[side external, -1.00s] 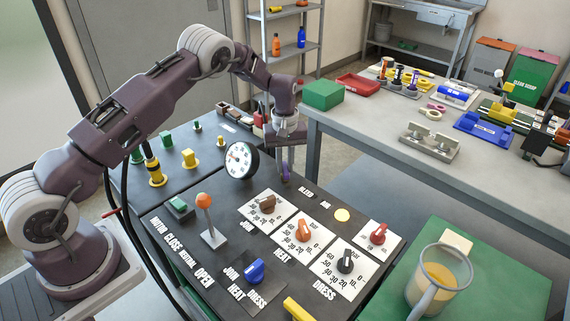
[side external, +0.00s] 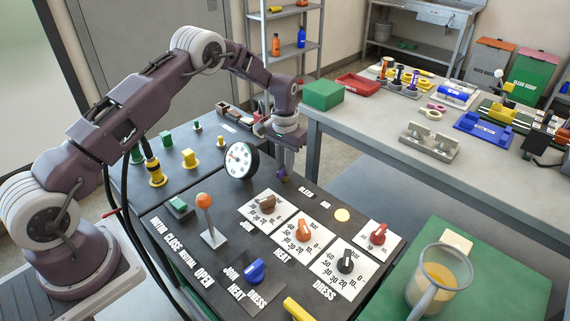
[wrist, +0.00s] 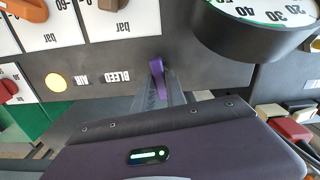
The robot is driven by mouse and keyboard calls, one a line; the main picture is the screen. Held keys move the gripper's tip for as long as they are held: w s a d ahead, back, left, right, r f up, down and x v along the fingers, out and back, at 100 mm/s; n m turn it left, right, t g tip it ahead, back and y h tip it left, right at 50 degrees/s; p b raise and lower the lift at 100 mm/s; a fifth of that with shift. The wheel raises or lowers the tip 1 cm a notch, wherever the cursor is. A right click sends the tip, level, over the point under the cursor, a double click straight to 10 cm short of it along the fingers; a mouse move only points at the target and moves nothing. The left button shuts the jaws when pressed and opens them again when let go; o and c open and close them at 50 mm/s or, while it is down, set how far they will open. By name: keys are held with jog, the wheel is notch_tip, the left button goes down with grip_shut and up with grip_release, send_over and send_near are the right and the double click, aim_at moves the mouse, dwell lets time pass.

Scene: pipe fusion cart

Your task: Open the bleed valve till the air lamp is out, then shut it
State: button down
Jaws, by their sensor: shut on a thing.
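The bleed valve's purple handle (wrist: 157,70) stands above the BLEED label's side of the dark panel in the wrist view. My gripper (wrist: 160,92) is shut on this handle; the fingers hide part of it. In the side view my gripper (side external: 285,168) points down at the panel's back edge, with a little of the purple handle (side external: 283,177) showing beneath. The air lamp (side external: 342,215) is a round disc beside the AIR label, bright yellow and looking lit; it also shows in the wrist view (wrist: 56,82).
A round dial gauge (side external: 240,160) stands close to the left of my gripper. Several knobs on white scales, an orange-topped lever (side external: 207,212) and a blue knob (side external: 255,270) fill the panel in front. A grey workbench (side external: 380,150) stands close on the right.

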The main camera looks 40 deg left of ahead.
jog(key=shift+m, duration=0.4)
jog(key=c, duration=1.4)
grip_release()
jog(key=shift+o, duration=0.2)
notch_tip(320, 180, up, 7)
jog(key=shift+r, duration=0.1)
